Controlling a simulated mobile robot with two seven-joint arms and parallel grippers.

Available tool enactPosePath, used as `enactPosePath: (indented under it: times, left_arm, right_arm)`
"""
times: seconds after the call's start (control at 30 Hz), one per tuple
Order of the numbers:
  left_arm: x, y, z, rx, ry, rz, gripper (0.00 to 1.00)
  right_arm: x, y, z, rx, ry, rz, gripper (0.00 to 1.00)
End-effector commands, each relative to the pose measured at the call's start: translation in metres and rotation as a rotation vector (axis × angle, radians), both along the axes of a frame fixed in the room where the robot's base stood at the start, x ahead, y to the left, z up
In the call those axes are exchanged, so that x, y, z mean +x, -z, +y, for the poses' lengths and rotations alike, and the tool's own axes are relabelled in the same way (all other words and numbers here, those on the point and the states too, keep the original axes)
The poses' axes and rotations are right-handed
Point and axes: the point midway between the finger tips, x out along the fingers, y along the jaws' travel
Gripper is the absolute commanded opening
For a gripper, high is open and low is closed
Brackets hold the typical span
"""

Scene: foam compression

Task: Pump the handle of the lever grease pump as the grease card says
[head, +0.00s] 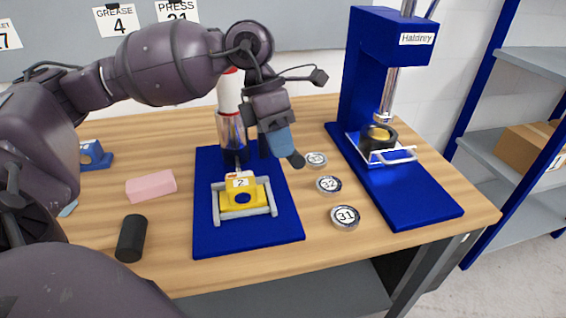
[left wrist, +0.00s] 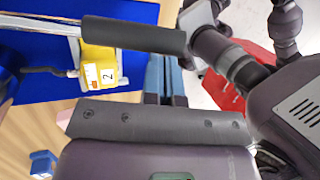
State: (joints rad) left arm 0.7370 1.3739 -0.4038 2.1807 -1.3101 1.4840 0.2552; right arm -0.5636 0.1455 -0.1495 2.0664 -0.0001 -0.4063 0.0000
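The lever grease pump (head: 231,125) stands on a blue base plate (head: 265,222), with a clear body and a red and white top. A yellow block (head: 241,197) tagged 2 sits in a grey frame before the pump. The grease card (head: 117,20) on the wall reads 4.
A blue press (head: 385,40) stands to the right. Numbered discs (head: 345,217) lie between it and the pump plate. A pink block (head: 151,186), a black cylinder (head: 131,238) and a blue block (head: 95,155) are to the left. Shelves are beyond the table's right edge.

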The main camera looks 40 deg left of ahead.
Motion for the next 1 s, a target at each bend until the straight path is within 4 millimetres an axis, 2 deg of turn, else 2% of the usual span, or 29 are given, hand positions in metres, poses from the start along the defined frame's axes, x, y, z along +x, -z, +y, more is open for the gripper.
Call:
enactPosePath:
  times: [0.03, 0.2, 0.4, 0.6, 1.0]
  left_arm:
    - [-0.001, -0.011, 0.002, 0.002, 0.000, -0.001, 0.00]
    - [-0.005, -0.042, 0.007, 0.000, -0.001, -0.003, 0.00]
    - [-0.008, -0.065, 0.010, 0.000, 0.000, -0.003, 0.00]
    - [-0.009, -0.072, 0.011, -0.001, 0.000, -0.001, 0.00]
    - [-0.009, -0.072, 0.011, 0.000, -0.001, -0.002, 0.00]
  right_arm:
    - [-0.002, -0.001, -0.001, -0.002, 0.000, 0.002, 0.85]
    - [-0.002, -0.004, -0.002, -0.003, 0.000, -0.003, 0.85]
    - [-0.002, -0.006, -0.002, -0.003, -0.001, -0.006, 0.85]
    - [-0.003, -0.005, -0.002, -0.004, 0.000, -0.001, 0.85]
    - [-0.001, -0.006, -0.001, -0.002, 0.000, -0.005, 0.85]
